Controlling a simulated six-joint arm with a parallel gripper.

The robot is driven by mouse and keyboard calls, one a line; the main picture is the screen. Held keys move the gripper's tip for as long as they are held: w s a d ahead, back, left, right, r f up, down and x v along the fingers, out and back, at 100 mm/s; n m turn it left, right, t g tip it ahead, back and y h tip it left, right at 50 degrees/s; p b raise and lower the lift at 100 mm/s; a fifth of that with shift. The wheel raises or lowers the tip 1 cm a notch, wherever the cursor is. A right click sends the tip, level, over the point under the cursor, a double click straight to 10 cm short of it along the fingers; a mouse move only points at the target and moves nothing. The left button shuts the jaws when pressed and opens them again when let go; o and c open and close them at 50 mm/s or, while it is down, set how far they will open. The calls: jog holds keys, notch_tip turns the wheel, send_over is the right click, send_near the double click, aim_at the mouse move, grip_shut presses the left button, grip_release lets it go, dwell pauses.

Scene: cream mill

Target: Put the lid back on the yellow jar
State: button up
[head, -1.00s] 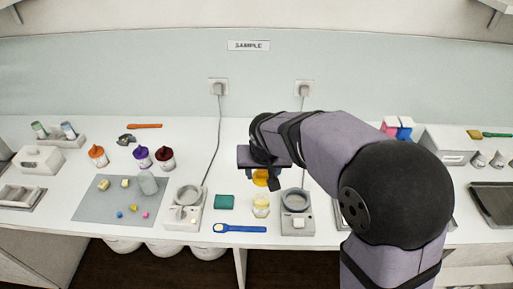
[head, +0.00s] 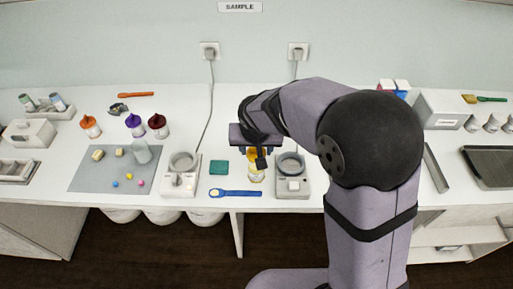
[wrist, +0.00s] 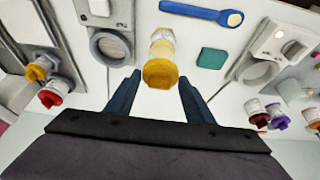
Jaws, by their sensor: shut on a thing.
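My gripper (wrist: 158,78) is shut on the yellow lid (wrist: 160,73), which sits between the fingertips in the wrist view. The lid also shows in the head view (head: 252,160), partly hidden by a dark finger. The yellow jar (head: 256,177) is a pale jar standing on the white bench between two small grey-dished devices. In the wrist view the jar (wrist: 162,46) shows just beyond the lid, roughly in line with it. The lid is over the jar's mouth, close to it. I cannot tell whether they touch.
A device with a round dish (head: 290,165) stands right of the jar, another (head: 182,164) to the left. A blue spoon (head: 235,193) and a green block (head: 219,167) lie near the jar. Orange-, purple- and dark-red-lidded jars (head: 134,124) stand farther left.

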aim_at(256, 156)
jog(key=shift+f+b, duration=1.65)
jog(key=shift+f, duration=0.4)
jog(key=shift+f+b, duration=0.65)
jog(key=shift+b, duration=0.5)
dwell(1.8)
dwell(0.3)
jog(key=o, duration=1.1)
jog(key=shift+o, duration=0.6)
jog(key=o, duration=0.4)
jog(key=shift+c, duration=0.2)
jog(key=shift+r, duration=0.2)
jog(key=shift+r+p, duration=1.7)
jog(key=shift+r, duration=0.4)
